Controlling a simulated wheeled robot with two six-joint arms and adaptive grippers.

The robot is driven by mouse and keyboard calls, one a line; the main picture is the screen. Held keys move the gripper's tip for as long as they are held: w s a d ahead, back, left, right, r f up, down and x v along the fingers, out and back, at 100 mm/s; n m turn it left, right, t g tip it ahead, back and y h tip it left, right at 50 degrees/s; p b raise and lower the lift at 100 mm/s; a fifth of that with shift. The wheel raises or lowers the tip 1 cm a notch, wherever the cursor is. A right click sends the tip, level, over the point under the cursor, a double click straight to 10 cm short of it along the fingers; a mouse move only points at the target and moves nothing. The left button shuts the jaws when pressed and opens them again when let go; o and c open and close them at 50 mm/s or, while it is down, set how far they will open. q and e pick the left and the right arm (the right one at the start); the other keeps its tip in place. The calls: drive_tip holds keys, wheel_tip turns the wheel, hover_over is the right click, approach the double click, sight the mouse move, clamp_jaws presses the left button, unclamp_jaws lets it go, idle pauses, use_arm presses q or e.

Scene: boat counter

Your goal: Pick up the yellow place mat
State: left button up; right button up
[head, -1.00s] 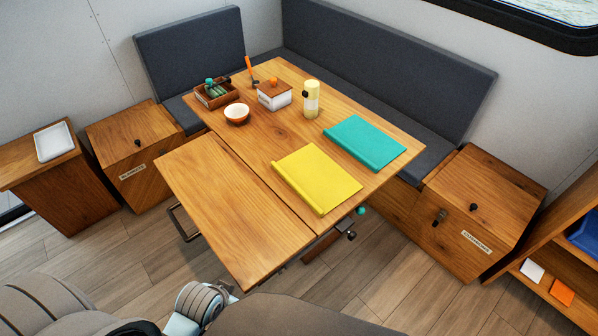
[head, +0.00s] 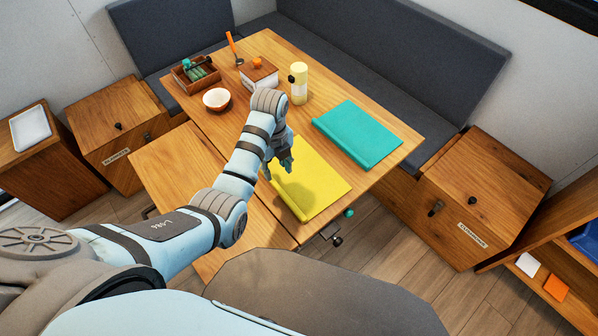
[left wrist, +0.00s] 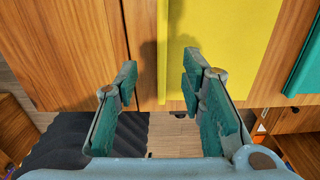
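The yellow place mat (head: 316,190) lies on the wooden table, with its raised or rolled left edge near the seam of the table leaf. In the left wrist view the mat (left wrist: 232,50) fills the upper right, and its left edge shows in the gap between my fingers. My left gripper (head: 281,170) is over the mat's left edge, near its far left corner. It is open and empty, as the left wrist view shows two spread fingers (left wrist: 160,82). I cannot tell how high it is above the mat. My right gripper is not in view.
A teal mat (head: 357,135) lies to the right of the yellow one. A yellow bottle (head: 298,84), a white box with a wooden lid (head: 260,78), a bowl (head: 216,99) and a wooden tray (head: 178,80) stand farther back. The table leaf (head: 190,165) is bare.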

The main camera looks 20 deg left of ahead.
use_arm(q)
drive_tip(key=b, duration=0.1)
hover_over(282, 192)
drive_tip(key=f, duration=0.5)
drive_tip(key=shift+s+a, duration=0.3)
drive_tip(key=shift+s, duration=0.05)
drive_tip(key=f, duration=0.1)
drive_tip(key=f+b, duration=0.1)
drive_tip(key=f, duration=0.1)
drive_tip(key=f+b, duration=0.1)
drive_tip(key=f, duration=0.1)
drive_tip(key=shift+w+d, duration=0.4)
drive_tip(key=shift+f, duration=0.4)
drive_tip(key=shift+s+r, duration=0.1)
drive_tip(key=shift+r, duration=0.05)
drive_tip(key=shift+c, duration=0.9)
clamp_jaws()
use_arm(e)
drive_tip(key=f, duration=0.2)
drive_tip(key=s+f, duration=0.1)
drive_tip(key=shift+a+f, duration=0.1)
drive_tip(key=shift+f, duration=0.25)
